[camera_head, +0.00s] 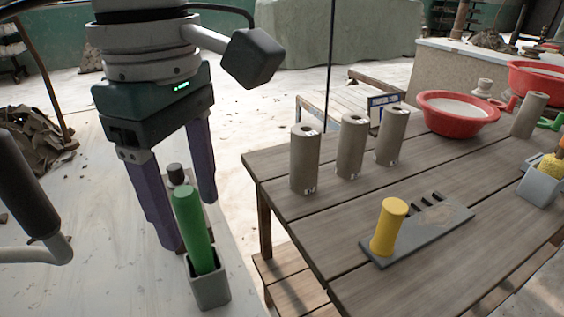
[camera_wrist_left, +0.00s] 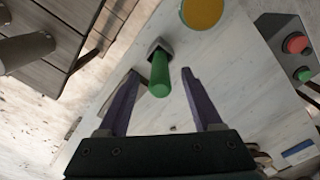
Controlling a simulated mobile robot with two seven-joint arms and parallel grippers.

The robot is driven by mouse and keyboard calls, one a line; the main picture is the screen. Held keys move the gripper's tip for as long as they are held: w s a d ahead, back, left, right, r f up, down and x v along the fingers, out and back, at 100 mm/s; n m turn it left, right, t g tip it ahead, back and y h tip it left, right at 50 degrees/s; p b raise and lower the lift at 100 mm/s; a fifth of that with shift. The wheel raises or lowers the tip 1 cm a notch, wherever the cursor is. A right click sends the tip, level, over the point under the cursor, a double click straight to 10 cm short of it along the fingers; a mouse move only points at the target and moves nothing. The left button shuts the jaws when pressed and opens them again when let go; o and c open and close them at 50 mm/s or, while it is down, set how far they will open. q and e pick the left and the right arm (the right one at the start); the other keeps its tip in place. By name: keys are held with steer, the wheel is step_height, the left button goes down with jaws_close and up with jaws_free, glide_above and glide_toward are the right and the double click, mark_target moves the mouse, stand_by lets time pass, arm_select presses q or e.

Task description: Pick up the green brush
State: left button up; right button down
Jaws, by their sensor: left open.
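The green brush (camera_head: 193,228) stands upright, handle up, in a small grey square cup (camera_head: 210,290) on the pale work surface at the lower left of the head view. My left gripper (camera_head: 190,224) points down at it with its two purple fingers open and apart. In the left wrist view the green handle (camera_wrist_left: 160,75) shows between the open fingertips (camera_wrist_left: 160,71), with the grey cup (camera_wrist_left: 160,47) beyond. No finger clearly touches the handle. The brush's lower end is hidden in the cup. My right gripper is not in view.
A dark-topped object (camera_head: 175,174) stands behind the brush, between the fingers. The wooden table (camera_head: 290,225) at right bears grey cylinders (camera_head: 351,145), a yellow-handled tool (camera_head: 390,228) on a grey board and a red basin (camera_head: 457,118). A red-button box (camera_wrist_left: 290,45) shows in the wrist view.

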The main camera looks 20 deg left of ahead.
mark_target(194, 230)
arm_select(q)
step_height(194, 230, down, 4)
steer(key=shift+a+f, duration=0.1)
jaws_close()
stand_by(0.5)
